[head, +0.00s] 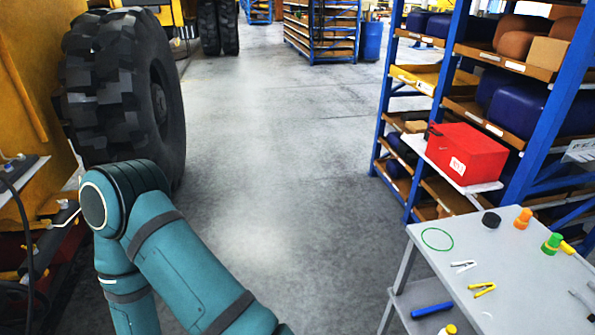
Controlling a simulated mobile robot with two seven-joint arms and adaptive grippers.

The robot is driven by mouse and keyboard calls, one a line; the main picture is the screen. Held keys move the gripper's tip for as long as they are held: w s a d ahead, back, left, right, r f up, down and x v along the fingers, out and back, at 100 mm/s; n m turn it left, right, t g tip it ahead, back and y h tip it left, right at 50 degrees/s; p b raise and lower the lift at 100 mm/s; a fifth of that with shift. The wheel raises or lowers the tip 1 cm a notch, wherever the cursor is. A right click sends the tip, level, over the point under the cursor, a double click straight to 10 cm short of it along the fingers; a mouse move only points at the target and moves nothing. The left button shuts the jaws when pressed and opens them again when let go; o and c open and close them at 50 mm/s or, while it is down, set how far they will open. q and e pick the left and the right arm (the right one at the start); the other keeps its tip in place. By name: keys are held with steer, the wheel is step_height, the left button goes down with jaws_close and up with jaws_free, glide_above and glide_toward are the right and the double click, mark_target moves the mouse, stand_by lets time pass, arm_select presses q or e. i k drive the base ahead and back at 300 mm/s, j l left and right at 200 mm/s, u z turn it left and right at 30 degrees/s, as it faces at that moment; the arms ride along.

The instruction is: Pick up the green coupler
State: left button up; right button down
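A green coupler (552,243), a short cylinder with a yellowish-green lower part, stands on the right side of the grey table (492,240). An orange cylindrical piece (522,218) stands just behind it to the left. A yellow piece (567,248) lies close to its right. My teal arm shows at the lower left, well away from the table. Neither of my grippers is in the picture, and nothing visible touches the coupler.
The table also bears a thin green ring (437,250), a black round piece (491,219), and silver (463,265) and yellow (482,289) clips. A red box (468,152) sits on a shelf behind. A large tyre (115,90) stands left. The middle floor is clear.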

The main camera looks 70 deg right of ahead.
mark_target(555, 239)
steer(key=z, duration=1.7)
steer(key=l+z, duration=0.1)
steer(key=z, duration=0.5)
steer(key=l+z, duration=0.1)
steer(key=z, duration=0.45)
steer(key=k+z, duration=0.1)
steer(key=z, duration=1.05)
steer(key=l+z, duration=0.1)
steer(key=z, duration=0.5)
steer(key=l+z, duration=0.3)
steer(key=i+l+z, duration=0.1)
steer(key=l+z, duration=0.2)
steer(key=i+l+z, duration=0.1)
steer(key=l, duration=0.2)
steer(key=i+l, duration=0.2)
steer(key=i+l+z, duration=0.15)
steer(key=l, duration=0.25)
steer(key=i+l, duration=0.2)
steer(key=i, duration=0.2)
steer(key=i+l+u, duration=0.1)
steer(key=i, duration=0.25)
steer(key=i+l, duration=0.3)
steer(key=i+u, duration=0.4)
steer(key=i, duration=1.15)
